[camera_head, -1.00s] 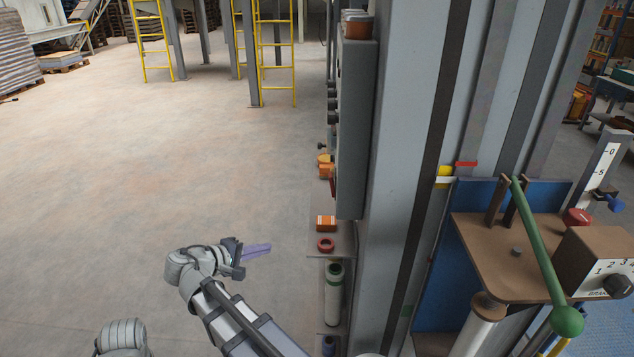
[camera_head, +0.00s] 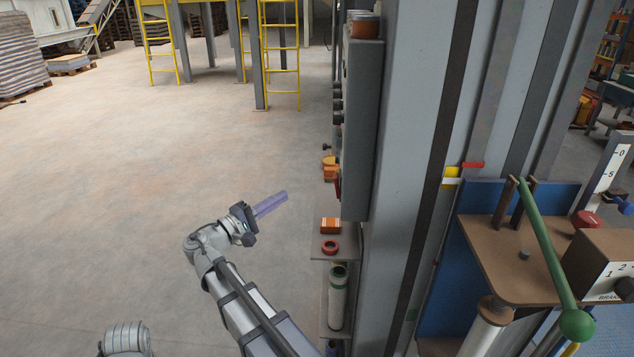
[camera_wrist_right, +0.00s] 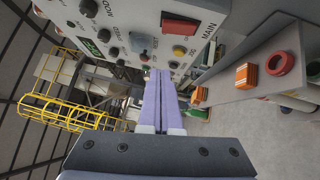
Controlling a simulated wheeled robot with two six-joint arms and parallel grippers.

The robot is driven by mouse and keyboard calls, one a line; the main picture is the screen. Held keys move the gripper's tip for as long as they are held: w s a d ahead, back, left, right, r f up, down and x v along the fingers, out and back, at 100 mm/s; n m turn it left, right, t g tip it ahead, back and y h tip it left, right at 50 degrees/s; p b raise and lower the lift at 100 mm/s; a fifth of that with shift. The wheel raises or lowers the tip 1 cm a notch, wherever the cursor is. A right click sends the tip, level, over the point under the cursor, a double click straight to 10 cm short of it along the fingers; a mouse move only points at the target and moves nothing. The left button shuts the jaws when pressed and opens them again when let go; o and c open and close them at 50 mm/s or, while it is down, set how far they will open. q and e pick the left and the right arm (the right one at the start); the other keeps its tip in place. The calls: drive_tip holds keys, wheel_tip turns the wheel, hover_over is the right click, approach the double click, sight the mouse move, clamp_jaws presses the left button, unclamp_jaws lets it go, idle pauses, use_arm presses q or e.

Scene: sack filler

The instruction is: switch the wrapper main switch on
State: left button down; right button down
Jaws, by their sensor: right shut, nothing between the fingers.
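The wrapper panel (camera_wrist_right: 140,30) fills the top of the right wrist view, with the word MAIN printed at its right side. Next to that word is a red rectangular switch (camera_wrist_right: 181,27); I cannot tell its position. A yellow round button (camera_wrist_right: 180,50) sits close by. In the head view the control cabinet (camera_head: 361,130) is seen edge-on, so its face is mostly hidden. My right gripper (camera_head: 272,203) is shut and empty, left of the cabinet and apart from it. Its purple fingers (camera_wrist_right: 157,90) lie together in the wrist view, pointing toward the panel's lower edge. My left gripper is out of view.
Below the cabinet, a shelf (camera_head: 318,262) holds an orange box (camera_head: 330,226) and a red ring (camera_head: 330,247). A grey column (camera_head: 400,200) stands right of it, then a brown stand (camera_head: 500,260) with a green lever (camera_head: 545,250). The floor at left is open.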

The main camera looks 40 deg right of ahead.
sight(337, 186)
drive_tip(key=s+d+r+p, duration=0.1)
drive_tip(key=d+r+p, duration=0.1)
drive_tip(key=d, duration=1.1)
drive_tip(key=shift+s, duration=0.3)
drive_tip(key=m+y+p, duration=0.1)
drive_tip(key=p, duration=0.1)
drive_tip(key=r+m+y+p, duration=0.1)
drive_tip(key=p, duration=0.2)
drive_tip(key=shift+s+d, duration=0.3)
drive_tip(key=shift+s, duration=0.05)
drive_tip(key=shift+w, duration=0.1)
